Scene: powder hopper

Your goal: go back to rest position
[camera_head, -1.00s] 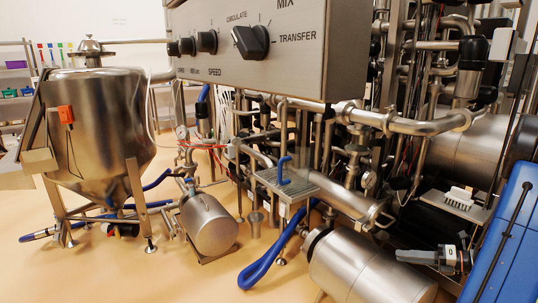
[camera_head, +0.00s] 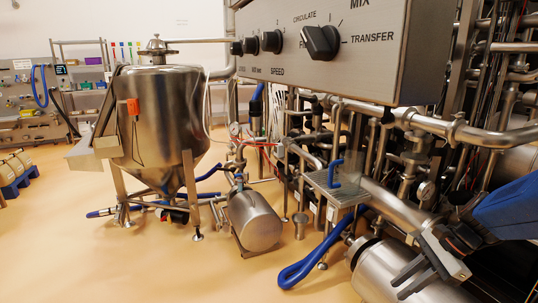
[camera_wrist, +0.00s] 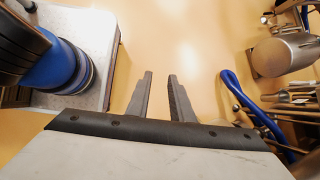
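My gripper (camera_head: 412,278) shows at the lower right of the head view, at the end of my blue arm. It points down and to the left, in front of a steel cylinder. In the wrist view its two dark fingers (camera_wrist: 161,86) stand apart with only tan floor showing between them. It is open and holds nothing.
A control panel (camera_head: 340,45) with black knobs hangs at upper right over dense steel piping. A steel hopper (camera_head: 165,110) on legs stands left of centre. A motor (camera_head: 254,220) and a blue hose (camera_head: 300,270) are on the floor. The floor at lower left is clear.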

